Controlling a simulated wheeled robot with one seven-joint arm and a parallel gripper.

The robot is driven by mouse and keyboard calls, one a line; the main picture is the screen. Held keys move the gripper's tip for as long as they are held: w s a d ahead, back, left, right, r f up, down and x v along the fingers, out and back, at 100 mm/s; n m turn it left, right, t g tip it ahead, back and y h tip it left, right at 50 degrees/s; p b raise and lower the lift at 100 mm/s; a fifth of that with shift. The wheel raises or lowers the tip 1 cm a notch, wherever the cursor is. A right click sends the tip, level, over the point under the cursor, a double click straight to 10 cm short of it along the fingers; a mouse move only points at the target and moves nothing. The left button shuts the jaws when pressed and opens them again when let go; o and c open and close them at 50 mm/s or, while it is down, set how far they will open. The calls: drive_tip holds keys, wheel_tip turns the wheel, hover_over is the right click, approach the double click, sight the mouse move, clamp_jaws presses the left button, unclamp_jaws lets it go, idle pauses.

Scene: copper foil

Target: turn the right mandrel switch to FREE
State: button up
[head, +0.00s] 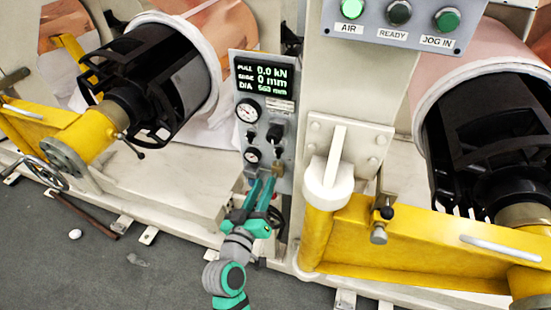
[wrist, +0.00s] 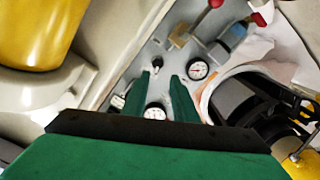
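The control panel (head: 266,122) on the machine post carries a lit display, two round gauges and two small black switches. The right-hand switch (head: 274,133) is the larger one; its position and lettering are too small to read. The left-hand switch (head: 251,134) sits between the gauges. My gripper (head: 262,181) is in front of the panel's lower part, below both switches in the head view. It is open and empty. In the wrist view, a switch with a small lever (wrist: 157,63) shows just beyond the gap between the green fingertips (wrist: 154,80), apart from them.
A brass fitting (head: 279,170) sticks out at the panel's lower right, close to my fingers. Yellow arms (head: 400,240) and black mandrels stand on both sides. A button box (head: 395,18) hangs above. In the wrist view, a red knob (wrist: 215,3) protrudes at the top.

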sight(276, 156)
drive_tip(key=x, duration=1.1)
drive_tip(key=shift+d+r, duration=0.15)
drive_tip(key=shift+r, duration=0.2)
drive_tip(key=shift+c, duration=0.6)
clamp_jaws()
